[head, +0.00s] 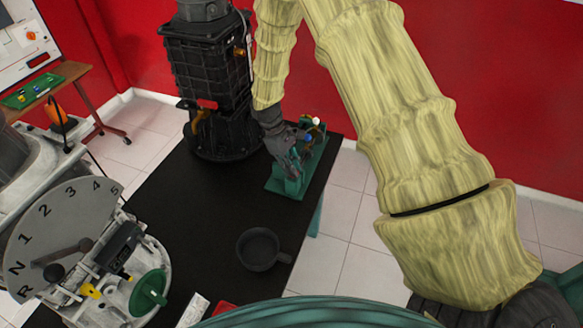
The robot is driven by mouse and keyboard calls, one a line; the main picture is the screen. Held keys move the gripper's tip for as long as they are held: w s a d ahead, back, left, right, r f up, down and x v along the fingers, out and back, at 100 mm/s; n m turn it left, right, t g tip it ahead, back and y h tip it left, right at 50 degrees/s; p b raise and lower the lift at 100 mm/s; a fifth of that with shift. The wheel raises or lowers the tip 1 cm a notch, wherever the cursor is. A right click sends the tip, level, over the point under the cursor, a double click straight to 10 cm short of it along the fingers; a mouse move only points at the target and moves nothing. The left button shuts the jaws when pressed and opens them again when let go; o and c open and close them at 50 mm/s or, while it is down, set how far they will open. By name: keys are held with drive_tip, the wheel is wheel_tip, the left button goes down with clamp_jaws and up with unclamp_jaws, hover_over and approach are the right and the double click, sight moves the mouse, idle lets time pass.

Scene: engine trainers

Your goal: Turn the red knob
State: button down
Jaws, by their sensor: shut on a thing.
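A green board (277,185) with several small fittings stands at the far right edge of the black table. A white knob (316,121) and a blue knob (308,137) show on its far part. My gripper (291,168) comes down over the board's near part, its dark fingers shut. The red knob itself does not show; the fingers cover the spot in line with the other knobs, and they appear closed on it there. Its turn angle cannot be seen.
A black pan (258,248) lies on the black table (190,215). A tall dark engine part (212,75) stands just left of my gripper. At left is a grey gear dial (60,235) with a green wheel (149,291). The table's middle is clear.

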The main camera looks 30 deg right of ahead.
drive_tip(key=m+y, duration=0.1)
drive_tip(key=m, duration=0.1)
drive_tip(key=m+b, duration=0.1)
drive_tip(key=m, duration=0.1)
drive_tip(key=shift+w+d+m+y, duration=0.1)
drive_tip(key=shift+m+y, duration=0.2)
drive_tip(key=shift+y, duration=0.1)
drive_tip(key=m, duration=0.2)
drive_tip(key=m+y, duration=0.1)
drive_tip(key=m, duration=0.1)
drive_tip(key=shift+d+m+y, duration=0.1)
drive_tip(key=shift+m+y, duration=0.2)
drive_tip(key=m, duration=0.2)
drive_tip(key=m+y, duration=0.1)
drive_tip(key=m, duration=0.1)
drive_tip(key=shift+d+y+b, duration=0.1)
drive_tip(key=shift+y+b, duration=0.2)
drive_tip(key=shift+b, duration=0.05)
drive_tip(key=m+t, duration=0.1)
drive_tip(key=m, duration=0.1)
drive_tip(key=m+y, duration=0.1)
drive_tip(key=m, duration=0.2)
drive_tip(key=shift+d+r+t, duration=0.1)
drive_tip(key=shift+t, duration=0.3)
drive_tip(key=shift+m, duration=0.3)
drive_tip(key=c, duration=1.4)
unclamp_jaws()
drive_tip(key=shift+c, duration=0.2)
